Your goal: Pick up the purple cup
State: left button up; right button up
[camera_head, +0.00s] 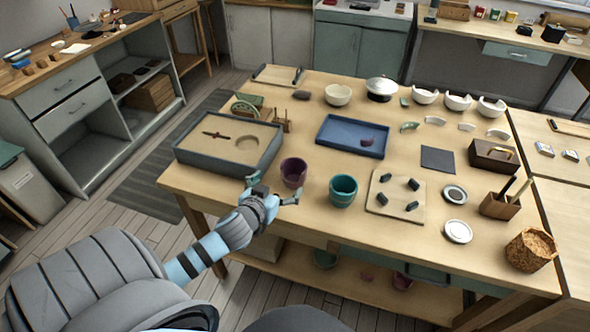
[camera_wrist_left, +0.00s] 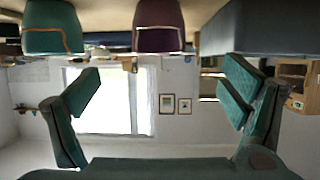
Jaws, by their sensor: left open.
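The purple cup (camera_head: 293,172) stands upright near the front edge of the wooden table (camera_head: 300,222). It also shows in the wrist view, which is upside down, at the top middle (camera_wrist_left: 158,27). My left gripper (camera_head: 274,191) is open and empty at the table's front edge, just in front of the cup, with its fingers spread towards it. In the wrist view the spread fingers (camera_wrist_left: 162,90) have nothing between them, and the cup appears beyond them. My right gripper is not in view.
A teal cup (camera_head: 343,190) with a gold seam stands close right of the purple cup. A grey sand tray (camera_head: 222,168) is close on the left. Behind lies a blue tray (camera_head: 338,152); right is a board with dark pieces (camera_head: 378,206).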

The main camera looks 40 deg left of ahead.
aim_at(298, 166)
pick_arm(q)
jog(key=b+x, duration=0.2)
jog(key=x, duration=1)
jog(key=shift+d+f+b, duration=0.1)
jog(key=shift+d+b, duration=0.1)
jog(key=shift+b, duration=0.1)
jog(key=shift+w+a+f, duration=0.1)
jog(key=shift+w+f, duration=0.05)
jog(key=shift+w, duration=0.2)
jog(key=c, duration=1.2)
